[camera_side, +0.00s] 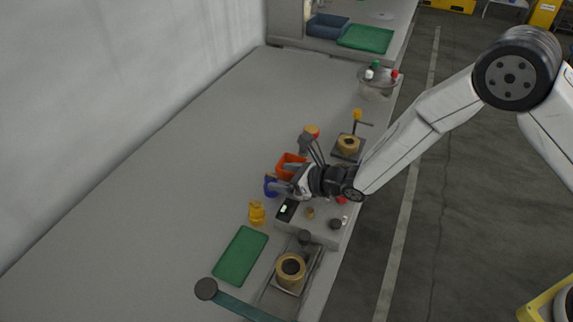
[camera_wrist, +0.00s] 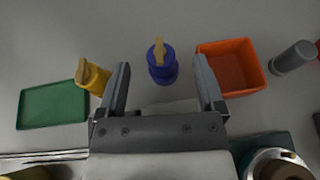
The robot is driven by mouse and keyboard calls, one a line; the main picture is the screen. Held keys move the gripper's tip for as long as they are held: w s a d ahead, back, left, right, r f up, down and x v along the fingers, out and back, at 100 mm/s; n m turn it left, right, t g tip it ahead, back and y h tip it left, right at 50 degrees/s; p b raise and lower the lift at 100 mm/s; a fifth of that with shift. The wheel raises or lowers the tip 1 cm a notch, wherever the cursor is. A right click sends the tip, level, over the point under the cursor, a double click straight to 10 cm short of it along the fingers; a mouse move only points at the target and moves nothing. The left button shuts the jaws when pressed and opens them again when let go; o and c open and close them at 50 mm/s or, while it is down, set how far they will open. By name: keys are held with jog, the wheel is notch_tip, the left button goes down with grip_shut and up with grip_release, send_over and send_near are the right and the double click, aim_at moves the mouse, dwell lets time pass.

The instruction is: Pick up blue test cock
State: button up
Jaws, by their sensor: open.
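The blue test cock (camera_wrist: 161,66) stands on the grey bench with a tan handle on top. In the wrist view it lies ahead of the gap between the fingers, with nothing touching it. In the side view the blue test cock (camera_side: 270,187) shows just left of the fingertips, partly covered by them. My gripper (camera_wrist: 160,80) is open and empty, its two fingers on either side of the test cock's line. In the side view my gripper (camera_side: 276,184) is low over the bench.
A yellow test cock (camera_wrist: 92,77) stands left of the blue one, by a green mat (camera_wrist: 50,106). An orange bin (camera_wrist: 232,66) is close on the right, with a grey cylinder (camera_wrist: 293,57) beyond it. The bench (camera_side: 150,190) is clear to the left.

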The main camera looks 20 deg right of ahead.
jog(key=shift+x, duration=1.35)
grip_shut()
